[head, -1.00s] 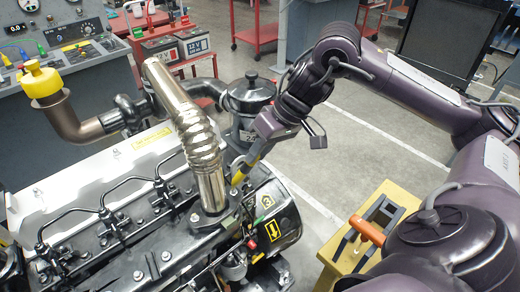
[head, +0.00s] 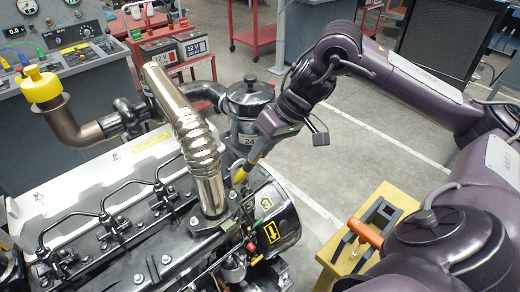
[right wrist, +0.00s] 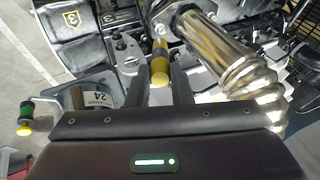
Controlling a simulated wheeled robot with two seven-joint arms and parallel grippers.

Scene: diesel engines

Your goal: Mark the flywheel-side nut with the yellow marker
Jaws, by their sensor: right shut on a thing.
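My right gripper (head: 254,154) is shut on the yellow marker (head: 241,175), which slants down beside the foot of the silver exhaust pipe. In the right wrist view, the marker (right wrist: 159,72) sits between the two dark fingers, its far end close to a metal nut (right wrist: 161,29) on the pipe's flange. I cannot tell whether the marker touches the nut. The black flywheel housing (head: 283,222), with yellow labels, is just right of the marker. My left gripper is not in view.
The silver pipe (head: 190,125) rises close to the left of the gripper. A black canister (head: 247,98) labelled 24 stands behind it. A yellow stand (head: 348,262) with an orange handle (head: 366,233) is at lower right. Open floor lies to the right.

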